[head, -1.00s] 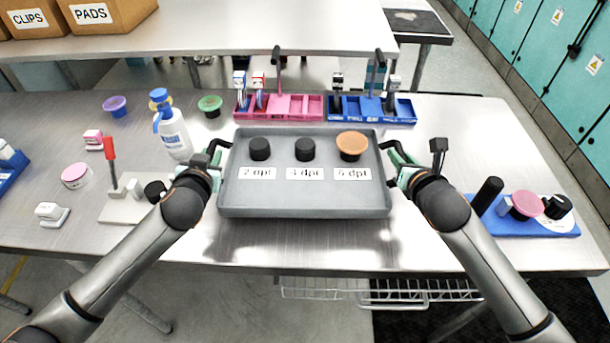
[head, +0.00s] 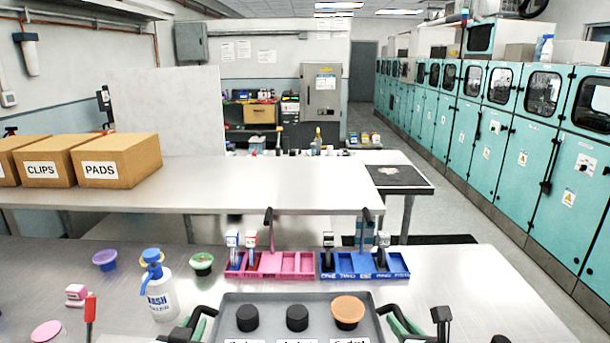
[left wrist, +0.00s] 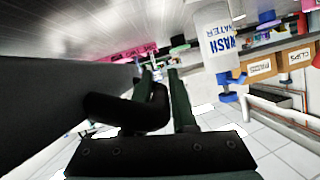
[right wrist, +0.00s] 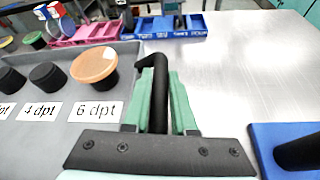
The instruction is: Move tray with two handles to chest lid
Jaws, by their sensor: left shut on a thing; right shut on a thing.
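The grey tray (head: 272,326) is at the bottom of the head view, its near part cut off by the frame. It holds two black-capped items (head: 247,318) and one with an orange lid (head: 347,311), with labels in front. My left gripper (head: 192,322) is shut on the tray's left black handle (left wrist: 150,108). My right gripper (head: 396,318) is shut on the right black handle (right wrist: 158,85), which stands between its green fingers. I cannot make out a chest lid in any view.
A wash bottle (head: 160,292) stands close to the tray's left. Pink (head: 284,265) and blue (head: 365,266) racks stand beyond it. A raised shelf (head: 270,190) with cardboard boxes (head: 115,160) is farther back. Teal cabinets (head: 505,120) line the right.

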